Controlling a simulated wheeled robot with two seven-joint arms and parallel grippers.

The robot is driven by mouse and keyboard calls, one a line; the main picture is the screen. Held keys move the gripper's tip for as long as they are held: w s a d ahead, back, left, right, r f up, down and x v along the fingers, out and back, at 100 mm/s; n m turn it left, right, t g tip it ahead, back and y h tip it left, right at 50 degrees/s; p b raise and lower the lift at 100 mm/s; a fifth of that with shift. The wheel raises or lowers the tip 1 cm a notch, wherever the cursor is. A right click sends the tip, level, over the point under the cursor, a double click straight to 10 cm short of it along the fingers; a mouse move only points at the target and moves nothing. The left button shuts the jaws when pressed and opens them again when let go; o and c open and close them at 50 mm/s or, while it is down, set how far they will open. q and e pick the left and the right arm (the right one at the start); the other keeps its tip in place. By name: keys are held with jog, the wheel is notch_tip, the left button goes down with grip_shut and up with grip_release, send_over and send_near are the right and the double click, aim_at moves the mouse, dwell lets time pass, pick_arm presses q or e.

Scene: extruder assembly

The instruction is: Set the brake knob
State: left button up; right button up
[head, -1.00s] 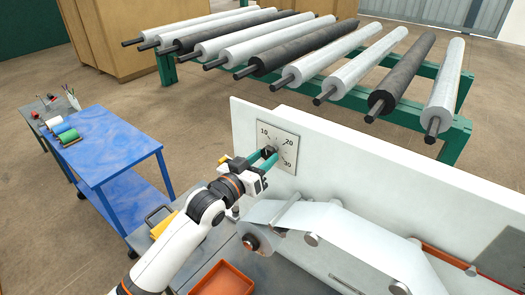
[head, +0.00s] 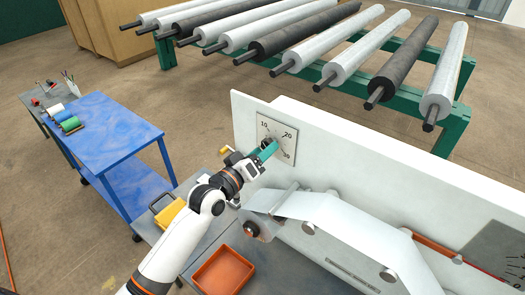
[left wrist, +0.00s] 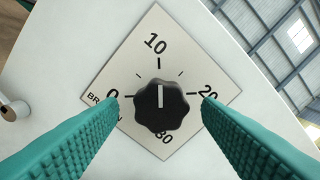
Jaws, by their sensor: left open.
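The brake knob (left wrist: 160,104) is black and scalloped, with a white pointer line. It sits on a square dial plate (left wrist: 195,55) marked 0, 10, 20 and 30. In the left wrist view its pointer aims up toward the 10. The dial plate also shows on the white panel in the head view (head: 263,122), where my gripper partly covers it. My left gripper (head: 269,149) is open in front of the dial. Its teal fingers lie on either side of the knob in the left wrist view (left wrist: 160,108), with visible gaps and no clear contact. My right gripper is not in view.
A white web (head: 335,215) runs over rollers on the panel's lower front. Below are an orange tray (head: 222,271) and a yellow object (head: 168,214) on a grey surface. A blue cart (head: 105,135) stands left. A green rack (head: 450,130) of rolls stands behind the panel.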

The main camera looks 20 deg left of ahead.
pick_arm(q)
jog(key=v, duration=0.5)
jog(key=shift+s+a, duration=0.1)
jog(key=shift+s, duration=0.2)
jog(key=b+v, duration=0.5)
jog(key=v, duration=0.7)
